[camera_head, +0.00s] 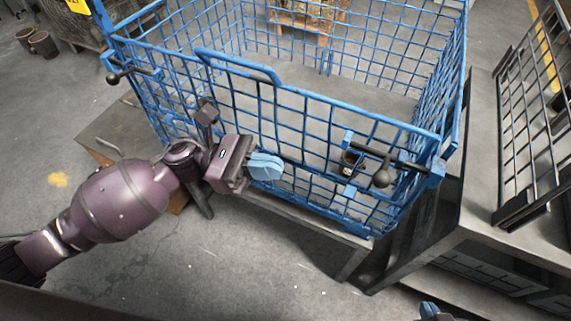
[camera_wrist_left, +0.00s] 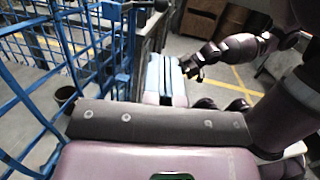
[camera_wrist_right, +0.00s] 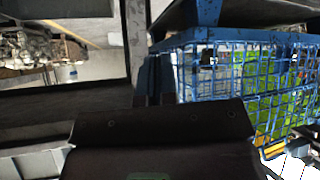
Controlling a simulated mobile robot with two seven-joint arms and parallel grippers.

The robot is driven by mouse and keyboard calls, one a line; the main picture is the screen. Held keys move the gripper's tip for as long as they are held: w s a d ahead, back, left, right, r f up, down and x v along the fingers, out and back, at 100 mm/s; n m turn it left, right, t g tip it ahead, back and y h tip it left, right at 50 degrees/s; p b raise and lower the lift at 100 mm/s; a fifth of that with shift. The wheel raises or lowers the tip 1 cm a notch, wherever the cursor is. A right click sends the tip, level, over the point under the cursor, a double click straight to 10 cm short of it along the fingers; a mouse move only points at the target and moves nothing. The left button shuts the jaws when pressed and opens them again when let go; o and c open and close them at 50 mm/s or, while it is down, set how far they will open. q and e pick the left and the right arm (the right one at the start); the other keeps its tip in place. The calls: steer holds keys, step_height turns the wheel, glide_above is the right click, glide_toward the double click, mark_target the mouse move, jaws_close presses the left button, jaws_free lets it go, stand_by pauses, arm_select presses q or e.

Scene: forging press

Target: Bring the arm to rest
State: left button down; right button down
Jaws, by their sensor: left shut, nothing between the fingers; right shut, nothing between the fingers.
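My left gripper (camera_head: 265,166) has pale blue fingers and is shut and empty. In the head view it is in front of the near mesh wall of a blue wire cage (camera_head: 300,112); I cannot tell whether it touches the wall. Its shut fingers also show in the left wrist view (camera_wrist_left: 165,78), beside the blue mesh at the left. My right gripper (camera_head: 430,309) shows only as a small blue tip at the bottom edge of the head view. It is shut, and most of that arm is out of frame there.
The cage's front has a latch bar with a dark ball knob (camera_head: 381,178). A grey metal structure with a black grid (camera_head: 535,110) stands at the right. A wooden pallet (camera_head: 305,22) is behind the cage. Bare floor (camera_head: 250,265) lies in front.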

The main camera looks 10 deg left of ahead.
steer(key=shift+a+f, duration=0.1)
steer(key=shift+a, duration=0.05)
stand_by(0.3)
